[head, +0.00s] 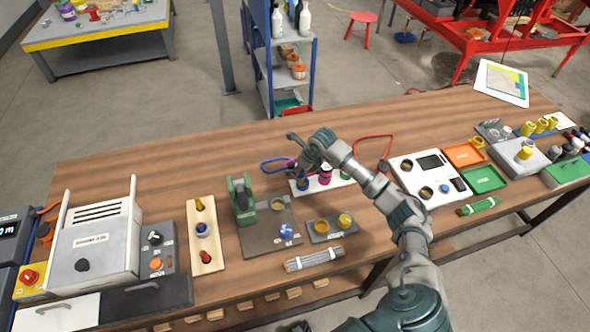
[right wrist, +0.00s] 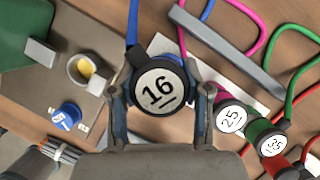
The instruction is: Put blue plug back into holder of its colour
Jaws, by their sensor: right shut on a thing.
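My right gripper (head: 300,165) is over the left end of a white holder strip (head: 312,190). In the right wrist view its two fingers (right wrist: 161,100) are shut on the blue plug (right wrist: 158,88), whose round white face reads 16. A blue cable (right wrist: 132,22) runs from the plug; its loop lies on the bench in the head view (head: 272,164). A blue piece (head: 302,184) shows at the strip's left end, just below the gripper. I cannot tell whether the plug touches it. My left gripper is in neither view.
A magenta plug (right wrist: 230,117) marked 25 and a green plug (right wrist: 268,138) marked 35 stand close to the right of the gripper, with a red one (right wrist: 284,169) beyond. A green press (head: 242,200) stands to the left. Bare bench lies behind.

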